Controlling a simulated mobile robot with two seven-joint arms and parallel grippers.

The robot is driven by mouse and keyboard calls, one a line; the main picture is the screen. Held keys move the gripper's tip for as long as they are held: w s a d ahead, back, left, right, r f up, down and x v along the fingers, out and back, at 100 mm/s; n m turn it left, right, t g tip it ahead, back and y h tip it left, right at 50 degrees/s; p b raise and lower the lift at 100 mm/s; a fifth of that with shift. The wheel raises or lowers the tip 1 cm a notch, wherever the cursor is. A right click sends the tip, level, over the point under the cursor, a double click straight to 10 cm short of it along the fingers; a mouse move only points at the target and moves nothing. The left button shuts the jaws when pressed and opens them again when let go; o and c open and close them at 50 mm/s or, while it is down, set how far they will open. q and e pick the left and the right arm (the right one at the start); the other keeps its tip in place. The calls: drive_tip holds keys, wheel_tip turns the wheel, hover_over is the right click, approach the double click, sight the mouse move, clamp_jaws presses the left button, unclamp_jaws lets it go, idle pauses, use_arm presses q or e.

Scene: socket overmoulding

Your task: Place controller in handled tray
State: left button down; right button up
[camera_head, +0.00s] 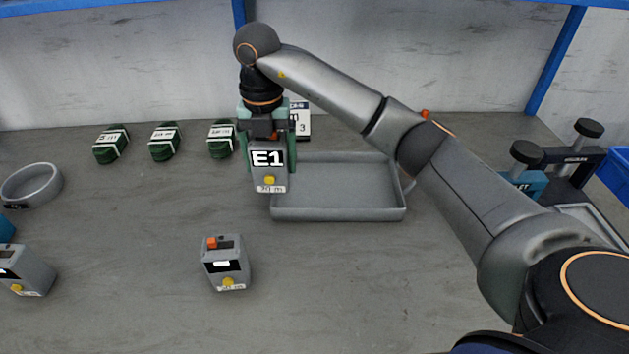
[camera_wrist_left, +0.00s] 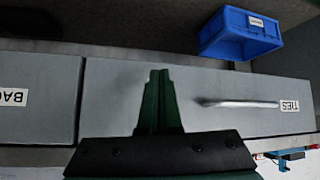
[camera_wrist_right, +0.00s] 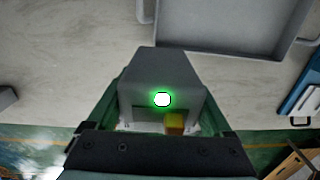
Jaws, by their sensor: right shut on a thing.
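A grey controller labelled E1 (camera_head: 269,178), with a yellow button, hangs upright in my right gripper (camera_head: 268,150). The right gripper is shut on it, with green fingers on both sides. In the right wrist view the controller (camera_wrist_right: 162,85) shows a glowing green-ringed light. The grey handled tray (camera_head: 338,214) lies on the table just right of the held controller, which overlaps its left edge in the head view. The tray's wall (camera_wrist_right: 215,46) also shows in the right wrist view. My left gripper (camera_wrist_left: 158,75) has its green fingers together, empty, seen only in its wrist view.
A similar grey controller (camera_head: 226,265) stands in front, and another (camera_head: 25,272) at far left. A clamp-like device (camera_head: 560,165) stands right. The left wrist view shows a blue bin (camera_wrist_left: 240,36).

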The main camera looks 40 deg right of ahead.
drive_tip(key=shift+w+d+f+b, duration=0.35)
drive_tip(key=shift+d+f, duration=1.2)
drive_tip(key=shift+f, duration=0.3)
drive_tip(key=shift+w+d+f+b, duration=0.2)
drive_tip(key=shift+w+d+f, duration=0.1)
drive_tip(key=shift+d+f, duration=1.4)
drive_tip(key=shift+w+d+f+b, duration=0.35)
drive_tip(key=shift+d+f, duration=1.05)
drive_tip(key=shift+f, duration=0.55)
drive_tip(key=shift+f, duration=0.1)
drive_tip(key=o, duration=1)
drive_tip(key=shift+o, duration=1.2)
